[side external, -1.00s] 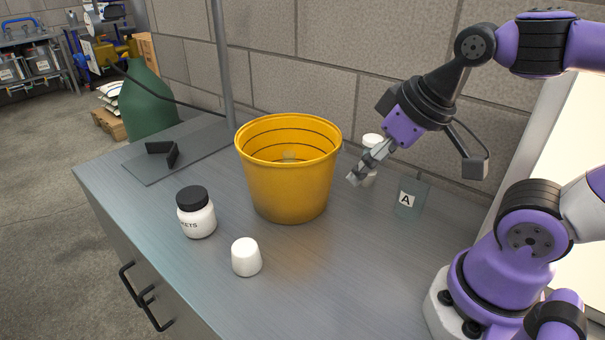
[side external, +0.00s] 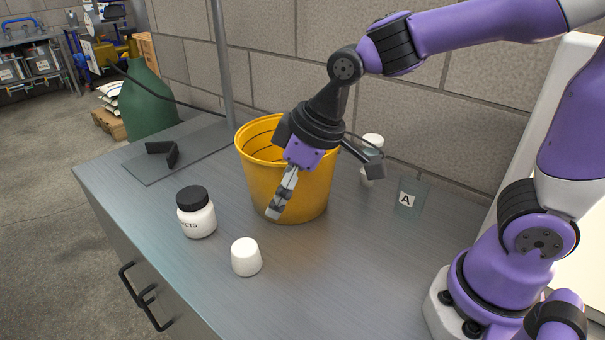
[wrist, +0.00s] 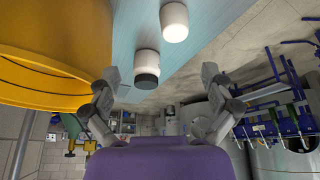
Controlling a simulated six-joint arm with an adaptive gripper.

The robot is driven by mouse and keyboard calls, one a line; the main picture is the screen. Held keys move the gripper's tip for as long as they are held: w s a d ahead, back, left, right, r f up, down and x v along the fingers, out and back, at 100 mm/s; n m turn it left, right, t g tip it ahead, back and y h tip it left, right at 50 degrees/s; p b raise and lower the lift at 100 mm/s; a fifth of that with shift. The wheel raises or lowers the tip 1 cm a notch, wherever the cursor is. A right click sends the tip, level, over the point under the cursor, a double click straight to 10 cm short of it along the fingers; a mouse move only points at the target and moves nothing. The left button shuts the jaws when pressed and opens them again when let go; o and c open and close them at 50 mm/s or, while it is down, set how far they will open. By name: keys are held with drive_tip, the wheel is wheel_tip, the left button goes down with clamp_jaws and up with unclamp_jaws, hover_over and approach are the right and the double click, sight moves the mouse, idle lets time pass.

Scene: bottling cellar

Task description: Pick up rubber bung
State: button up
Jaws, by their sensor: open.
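The rubber bung (side external: 246,257) is a white, tapered plug standing upright on the grey bench near its front edge. It also shows at the top of the wrist view (wrist: 174,22). My gripper (side external: 274,211) is above the bench, in front of the yellow bucket, up and to the right of the bung in the side view. It is apart from the bung. In the wrist view its two fingers (wrist: 160,73) are spread, with nothing held between them.
A white jar with a black lid (side external: 196,213) stands left of the bung. The yellow bucket (side external: 262,185) is close behind my gripper. A clear plate marked A (side external: 409,198) and a white container (side external: 372,141) stand farther right. The bench right of the bung is clear.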

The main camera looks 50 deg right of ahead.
sight(246, 247)
drive_tip(key=shift+n+g, duration=0.4)
drive_tip(key=shift+n, duration=0.3)
drive_tip(key=w+a+f, duration=0.1)
drive_tip(key=f, duration=0.1)
drive_tip(key=w+a+f, duration=0.1)
drive_tip(key=f, duration=0.1)
drive_tip(key=w+a+f, duration=0.1)
drive_tip(key=a+f, duration=0.1)
drive_tip(key=f, duration=0.1)
drive_tip(key=shift+a, duration=0.1)
drive_tip(key=x, duration=0.5)
drive_tip(key=shift+w+f, duration=0.15)
drive_tip(key=shift+f, duration=0.1)
drive_tip(key=c, duration=1.3)
